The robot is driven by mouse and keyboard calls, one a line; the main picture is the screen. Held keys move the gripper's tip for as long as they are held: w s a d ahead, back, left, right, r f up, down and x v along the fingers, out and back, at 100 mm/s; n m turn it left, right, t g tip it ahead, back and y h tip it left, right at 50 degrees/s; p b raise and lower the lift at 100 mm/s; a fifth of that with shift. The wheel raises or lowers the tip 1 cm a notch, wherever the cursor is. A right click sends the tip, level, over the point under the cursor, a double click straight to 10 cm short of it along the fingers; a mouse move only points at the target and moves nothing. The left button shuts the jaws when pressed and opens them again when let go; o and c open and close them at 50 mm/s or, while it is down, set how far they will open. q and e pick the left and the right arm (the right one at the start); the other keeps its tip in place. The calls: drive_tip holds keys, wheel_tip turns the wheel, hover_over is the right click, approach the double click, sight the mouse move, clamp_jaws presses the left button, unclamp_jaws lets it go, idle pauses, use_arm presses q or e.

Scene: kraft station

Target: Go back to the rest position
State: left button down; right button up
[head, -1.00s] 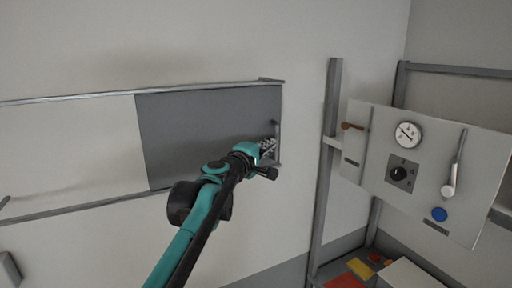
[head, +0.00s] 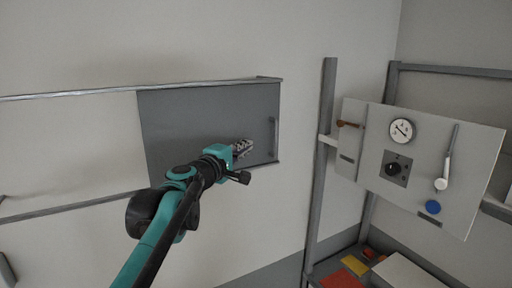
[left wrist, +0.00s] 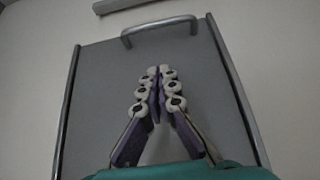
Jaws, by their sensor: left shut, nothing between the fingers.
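My left gripper (head: 243,147) is shut and empty in front of the grey sliding panel (head: 205,115) on the wall. In the left wrist view its fingertips (left wrist: 161,72) meet, with the panel (left wrist: 105,85) behind them. The panel's handle (head: 274,137) is a vertical bar near its right edge, to the right of the gripper and apart from it. The handle also shows in the left wrist view (left wrist: 158,27), beyond the fingertips. My right gripper is in neither view.
The panel sits between an upper rail (head: 90,92) and a lower rail (head: 75,207). To the right, a grey post (head: 317,165) stands beside a white control board (head: 365,160) with a gauge (head: 401,130), a dial (head: 396,168), a lever (head: 446,160) and a blue button (head: 433,207). Red and yellow pieces lie below.

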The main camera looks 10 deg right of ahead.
use_arm(q)
drive_tip(key=s+a+f+m+g+y+b, duration=0.2)
drive_tip(key=s+a+f+b, duration=0.8)
drive_tip(key=f, duration=1.5)
drive_tip(key=s+a+f+m+g+y+b, duration=0.2)
drive_tip(key=s+a+f+b, duration=0.8)
drive_tip(key=f, duration=1.5)
drive_tip(key=s+a+f+m+g+y+b, duration=0.2)
drive_tip(key=s+a+f+m+y+b, duration=0.4)
drive_tip(key=f, duration=1.9)
drive_tip(key=s+a+y+b, duration=0.1)
drive_tip(key=s+a+b, duration=0.3)
drive_tip(key=s+b, duration=0.3)
drive_tip(key=shift+s+g+y+b, duration=0.3)
drive_tip(key=shift+b, duration=1.05)
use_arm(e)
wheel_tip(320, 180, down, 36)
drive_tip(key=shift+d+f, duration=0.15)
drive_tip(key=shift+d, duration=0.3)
use_arm(q)
drive_tip(key=shift+f, duration=0.1)
